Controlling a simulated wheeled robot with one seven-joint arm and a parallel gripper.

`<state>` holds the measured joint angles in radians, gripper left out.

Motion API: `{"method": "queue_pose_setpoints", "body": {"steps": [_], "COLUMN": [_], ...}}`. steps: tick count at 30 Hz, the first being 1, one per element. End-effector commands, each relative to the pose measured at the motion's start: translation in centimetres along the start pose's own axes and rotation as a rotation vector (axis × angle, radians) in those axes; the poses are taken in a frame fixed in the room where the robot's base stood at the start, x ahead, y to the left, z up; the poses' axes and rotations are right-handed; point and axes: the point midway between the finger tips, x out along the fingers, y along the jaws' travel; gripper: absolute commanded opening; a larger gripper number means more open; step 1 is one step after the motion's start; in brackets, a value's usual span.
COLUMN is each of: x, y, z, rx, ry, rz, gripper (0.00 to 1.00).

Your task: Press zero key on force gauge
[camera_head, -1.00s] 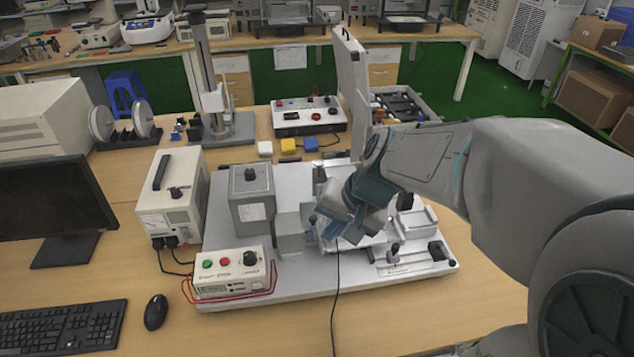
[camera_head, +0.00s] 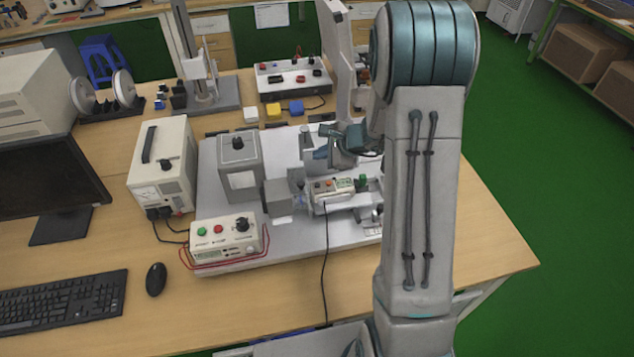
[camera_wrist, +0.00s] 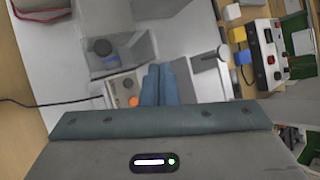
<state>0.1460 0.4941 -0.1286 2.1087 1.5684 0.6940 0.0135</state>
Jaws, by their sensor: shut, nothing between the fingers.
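The force gauge (camera_head: 333,192) is a small pale unit with orange buttons and a green part at its right end. It lies on the white base plate, with a black cable running toward the front. In the wrist view its pale face (camera_wrist: 121,92) shows an orange button and a dark one, partly hidden by my gripper. I cannot read which key is zero.
A grey box with a black knob (camera_head: 240,168) and a control box (camera_head: 224,240) with green and red buttons stand left of the gauge. A power supply (camera_head: 163,165) is farther left. An upright white panel (camera_head: 333,50) rises behind.

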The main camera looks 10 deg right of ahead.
Motion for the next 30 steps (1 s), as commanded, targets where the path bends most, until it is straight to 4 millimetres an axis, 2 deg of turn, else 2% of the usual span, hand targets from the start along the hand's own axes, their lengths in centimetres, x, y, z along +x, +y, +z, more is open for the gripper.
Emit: {"method": "queue_pose_setpoints", "body": {"steps": [11,17,30], "x": [0.1,0.8,4.9], "y": [0.0,0.6,3.5], "z": [-0.1,-0.6,-3.6], "rx": [0.004,0.005,0.003], "ry": [0.001,0.001,0.001], "rz": [-0.001,-0.001,-0.001], "gripper": [0.0,0.0,0.0]}}
